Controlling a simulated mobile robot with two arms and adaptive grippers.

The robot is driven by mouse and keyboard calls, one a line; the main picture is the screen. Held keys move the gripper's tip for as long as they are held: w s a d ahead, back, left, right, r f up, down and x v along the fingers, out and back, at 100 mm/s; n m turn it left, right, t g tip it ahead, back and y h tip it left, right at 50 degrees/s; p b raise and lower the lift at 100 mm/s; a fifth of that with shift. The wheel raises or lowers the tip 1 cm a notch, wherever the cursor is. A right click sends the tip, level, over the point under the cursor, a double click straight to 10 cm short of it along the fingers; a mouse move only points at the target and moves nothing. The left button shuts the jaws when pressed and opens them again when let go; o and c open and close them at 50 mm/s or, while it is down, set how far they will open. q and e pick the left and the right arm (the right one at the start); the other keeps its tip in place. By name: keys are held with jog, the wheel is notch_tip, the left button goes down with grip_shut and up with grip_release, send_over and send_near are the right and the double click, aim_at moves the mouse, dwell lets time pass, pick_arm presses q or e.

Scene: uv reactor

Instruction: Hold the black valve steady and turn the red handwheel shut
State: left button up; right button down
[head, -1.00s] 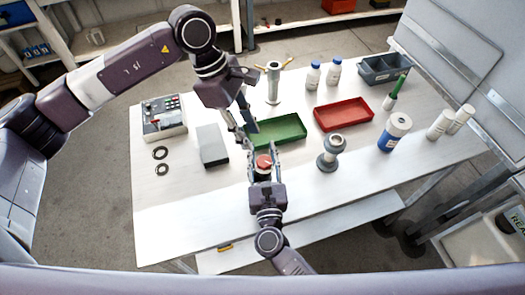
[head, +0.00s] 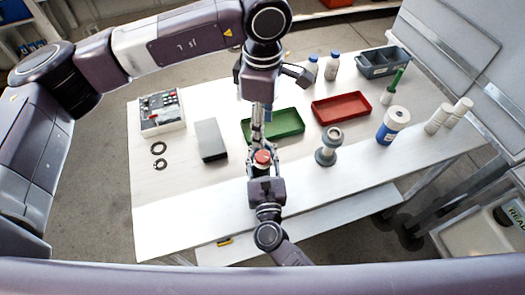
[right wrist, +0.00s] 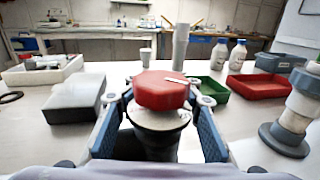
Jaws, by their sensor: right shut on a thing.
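The black valve (right wrist: 157,147) stands upright between the fingers of my right gripper (right wrist: 158,112), its dark body below a pale flange. The red handwheel (right wrist: 161,90) sits on top of it, and it also shows in the head view (head: 262,157). My right gripper is shut on the valve body, with a blue-padded finger on each side. My left gripper (head: 257,138) points down just behind the handwheel, over the near left part of the green tray. Its fingers overlap in the head view, so their opening is unclear. Contact with the wheel cannot be made out.
The green tray (head: 287,122) and red tray (head: 341,108) lie behind. A grey flanged fitting (head: 327,146) stands to the right, a grey block (head: 210,139) to the left. Bottles and a grey bin (head: 384,61) stand farther right. The front left of the table is clear.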

aim_at(262, 157)
pick_arm(q)
notch_tip(262, 157, down, 12)
jog(key=shift+a+r, duration=0.1)
jog(key=shift+r, duration=0.15)
jog(key=c, duration=1.2)
